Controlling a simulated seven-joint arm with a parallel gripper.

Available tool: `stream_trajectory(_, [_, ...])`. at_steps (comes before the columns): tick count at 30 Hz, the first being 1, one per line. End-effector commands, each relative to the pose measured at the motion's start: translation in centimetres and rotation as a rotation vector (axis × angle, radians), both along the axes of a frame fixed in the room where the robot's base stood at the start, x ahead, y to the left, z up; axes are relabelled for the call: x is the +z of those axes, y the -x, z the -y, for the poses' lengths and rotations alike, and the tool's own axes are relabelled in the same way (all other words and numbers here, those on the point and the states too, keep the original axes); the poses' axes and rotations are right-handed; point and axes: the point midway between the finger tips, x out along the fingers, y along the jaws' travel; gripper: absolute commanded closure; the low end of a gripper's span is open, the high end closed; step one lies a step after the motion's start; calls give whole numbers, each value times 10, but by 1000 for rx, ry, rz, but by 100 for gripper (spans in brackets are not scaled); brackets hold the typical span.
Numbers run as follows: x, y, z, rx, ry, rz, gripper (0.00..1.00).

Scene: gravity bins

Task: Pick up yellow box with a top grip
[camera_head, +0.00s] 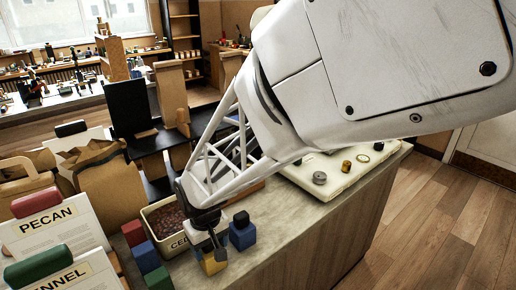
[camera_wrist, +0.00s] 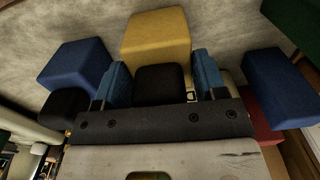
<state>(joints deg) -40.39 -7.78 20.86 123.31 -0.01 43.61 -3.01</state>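The yellow box (camera_wrist: 156,36) is at the top middle of the wrist view and has a black knob (camera_wrist: 160,84) on it. In the head view the yellow box (camera_head: 213,263) is mostly hidden beneath my gripper (camera_head: 207,228). In the wrist view my gripper (camera_wrist: 160,82) has its two blue fingers on either side of the black knob. A narrow gap shows at the right finger; the left finger is very close to the knob, and I cannot tell whether it touches. The fingers look open.
A blue box (camera_head: 242,236) with a black knob stands just right of the yellow one. A red box (camera_head: 133,233) and another blue box (camera_head: 145,257) stand left. A labelled bin of dark pieces (camera_head: 152,214) is behind. Counter space (camera_head: 300,222) is clear at right.

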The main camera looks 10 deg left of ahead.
Motion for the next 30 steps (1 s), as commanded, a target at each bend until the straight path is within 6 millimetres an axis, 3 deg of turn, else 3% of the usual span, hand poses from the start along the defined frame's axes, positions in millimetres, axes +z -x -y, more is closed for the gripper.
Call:
stream_trajectory(1, [0,0,0,0,0,0,43])
stream_trajectory(8, [0,0,0,0,0,0,78])
stream_trajectory(20, [4,0,0,0,-1,1,79])
stream_trajectory(30, [37,0,0,0,-2,2,79])
